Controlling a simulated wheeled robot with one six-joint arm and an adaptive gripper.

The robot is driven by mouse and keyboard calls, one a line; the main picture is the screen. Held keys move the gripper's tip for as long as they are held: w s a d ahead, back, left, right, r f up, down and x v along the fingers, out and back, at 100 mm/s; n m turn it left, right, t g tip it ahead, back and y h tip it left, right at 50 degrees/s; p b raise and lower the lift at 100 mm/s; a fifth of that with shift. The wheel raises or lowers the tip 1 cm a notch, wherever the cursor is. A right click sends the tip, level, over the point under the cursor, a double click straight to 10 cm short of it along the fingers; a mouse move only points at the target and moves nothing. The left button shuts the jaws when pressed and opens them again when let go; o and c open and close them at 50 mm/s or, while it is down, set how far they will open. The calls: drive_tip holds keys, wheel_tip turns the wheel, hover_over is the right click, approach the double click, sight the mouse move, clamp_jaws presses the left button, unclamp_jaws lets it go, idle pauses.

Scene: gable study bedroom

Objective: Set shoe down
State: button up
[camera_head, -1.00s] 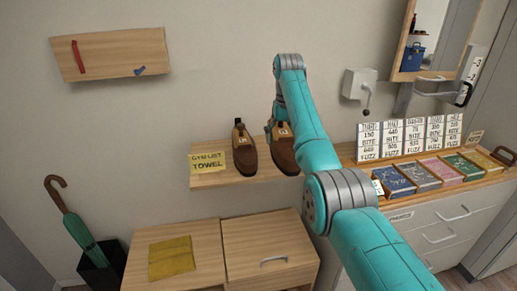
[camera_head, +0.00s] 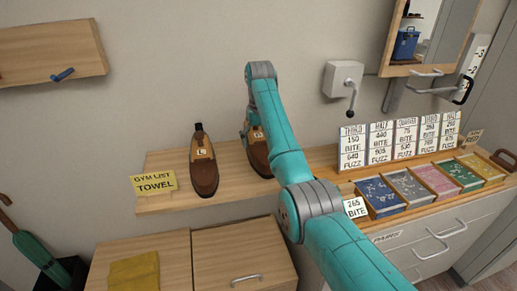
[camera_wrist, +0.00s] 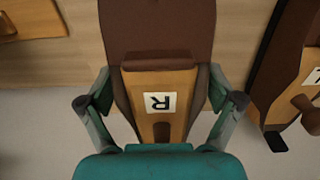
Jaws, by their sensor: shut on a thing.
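The brown shoe marked R (camera_wrist: 155,35) is held between the fingers of my gripper (camera_wrist: 160,88), which is shut on it at the heel end. In the head view this shoe (camera_head: 259,158) shows partly behind my arm, at the wooden shelf (camera_head: 160,203). I cannot tell whether its sole touches the shelf. The matching shoe marked L (camera_head: 204,172) stands on the shelf to its left, apart from it. It also shows at the right edge of the wrist view (camera_wrist: 285,65). In the head view my gripper is hidden behind my arm.
A yellow sign (camera_head: 154,184) reading "GYM LIST TOWEL" is at the shelf's left end. A counter with coloured boxes (camera_head: 436,179) and price cards (camera_head: 398,140) is on the right. A wooden cabinet (camera_head: 240,255) with a yellow cloth (camera_head: 134,272) is below.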

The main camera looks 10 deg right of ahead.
sight(259, 137)
drive_tip(key=shift+f, duration=1.6)
drive_tip(key=shift+f, duration=0.1)
drive_tip(key=o, duration=1.2)
drive_tip(key=shift+f, duration=0.1)
wheel_tip(259, 137, up, 12)
drive_tip(key=shift+r, duration=0.15)
